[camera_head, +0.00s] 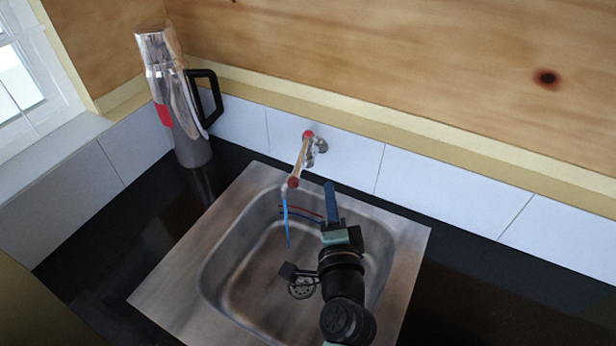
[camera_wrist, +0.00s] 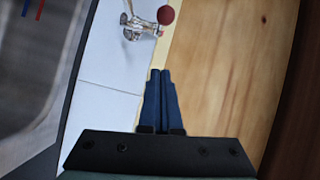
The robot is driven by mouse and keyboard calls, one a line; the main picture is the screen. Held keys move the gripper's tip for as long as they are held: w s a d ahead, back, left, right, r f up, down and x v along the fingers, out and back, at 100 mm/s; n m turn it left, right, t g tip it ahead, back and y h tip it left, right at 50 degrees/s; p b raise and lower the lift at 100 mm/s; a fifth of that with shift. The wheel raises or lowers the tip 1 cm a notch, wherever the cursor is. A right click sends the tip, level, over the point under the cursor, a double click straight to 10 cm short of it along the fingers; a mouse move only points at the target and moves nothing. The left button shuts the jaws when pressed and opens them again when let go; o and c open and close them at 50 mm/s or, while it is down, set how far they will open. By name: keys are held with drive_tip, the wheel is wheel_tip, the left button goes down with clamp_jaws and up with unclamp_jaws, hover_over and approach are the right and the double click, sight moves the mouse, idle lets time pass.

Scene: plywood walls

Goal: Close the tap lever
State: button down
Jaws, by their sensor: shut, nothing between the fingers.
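The tap (camera_head: 301,160) is a chrome fitting on the white tiled wall behind the sink, with a red knob at its wall end and a red tip at its front end. In the wrist view the tap (camera_wrist: 138,26) is at the top, its red knob (camera_wrist: 166,15) to the right; which part is the lever is hard to tell. A thin blue line, like a water stream, drops from the front end. My gripper (camera_head: 329,185) is just right of the tap, apart from it. Its blue fingers (camera_wrist: 161,73) are together and empty, below the tap in the wrist view.
The steel sink (camera_head: 254,180) is set in a black counter (camera_head: 480,270) below my arm. A steel flask with a black handle (camera_head: 178,100) stands at the left against the tiles. Red and blue marks show on the basin's back wall. The counter to the right is clear.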

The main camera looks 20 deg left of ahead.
sight(302, 156)
drive_tip(key=w+a+p, duration=0.2)
drive_tip(key=w+a, duration=0.1)
drive_tip(key=a, duration=0.2)
drive_tip(key=shift+f, duration=0.45)
drive_tip(key=shift+a, duration=0.1)
